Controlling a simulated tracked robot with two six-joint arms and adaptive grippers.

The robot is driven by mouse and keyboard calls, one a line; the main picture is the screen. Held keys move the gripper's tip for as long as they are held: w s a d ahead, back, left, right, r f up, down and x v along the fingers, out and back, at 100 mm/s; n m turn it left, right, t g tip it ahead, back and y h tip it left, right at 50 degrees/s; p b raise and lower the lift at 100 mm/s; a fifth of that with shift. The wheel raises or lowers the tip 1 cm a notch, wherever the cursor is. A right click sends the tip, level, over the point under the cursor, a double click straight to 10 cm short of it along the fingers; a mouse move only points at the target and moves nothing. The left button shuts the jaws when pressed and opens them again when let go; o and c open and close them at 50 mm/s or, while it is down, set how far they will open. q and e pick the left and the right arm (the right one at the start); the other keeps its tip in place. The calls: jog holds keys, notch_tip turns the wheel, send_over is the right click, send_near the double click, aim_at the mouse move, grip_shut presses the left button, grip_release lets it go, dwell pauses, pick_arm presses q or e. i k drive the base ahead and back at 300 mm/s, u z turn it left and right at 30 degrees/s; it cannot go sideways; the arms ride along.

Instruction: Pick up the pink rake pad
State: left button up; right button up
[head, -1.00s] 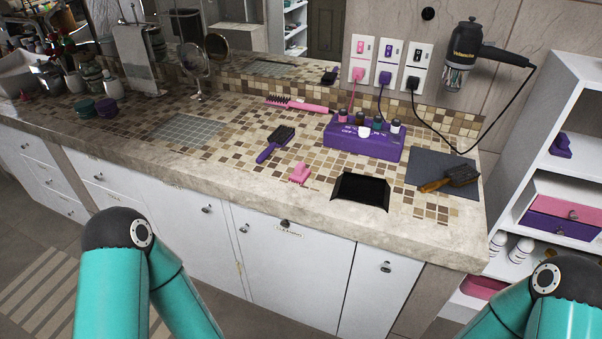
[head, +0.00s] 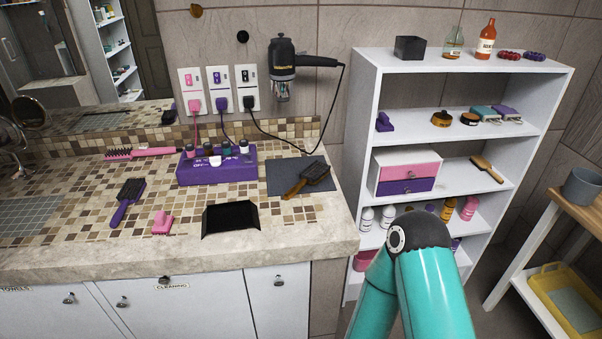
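A small pink pad (head: 162,223), which looks like the pink rake pad, lies on the tiled counter near its front edge, in the left part of the head view. It sits between a purple-handled brush (head: 127,202) and a black tray-like recess (head: 231,218). Nothing touches it. Its underside is hidden. Neither of my grippers is in view. Only a teal and black part of one of my arms shows at the lower right.
A purple box with small bottles (head: 217,168) stands behind the pad. A pink brush (head: 140,153) lies farther back. A grey mat (head: 283,178) with a brown brush (head: 306,181) is to the right. A white shelf (head: 365,120) stands beyond the counter's right end.

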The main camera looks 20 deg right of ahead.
aim_at(163, 223)
jog(key=u, duration=0.45)
jog(key=i, duration=0.2)
jog(key=z, duration=2.95)
jog(key=k, duration=1.7)
jog(key=u, duration=0.75)
jog(key=i, duration=0.8)
jog(key=u, duration=0.3)
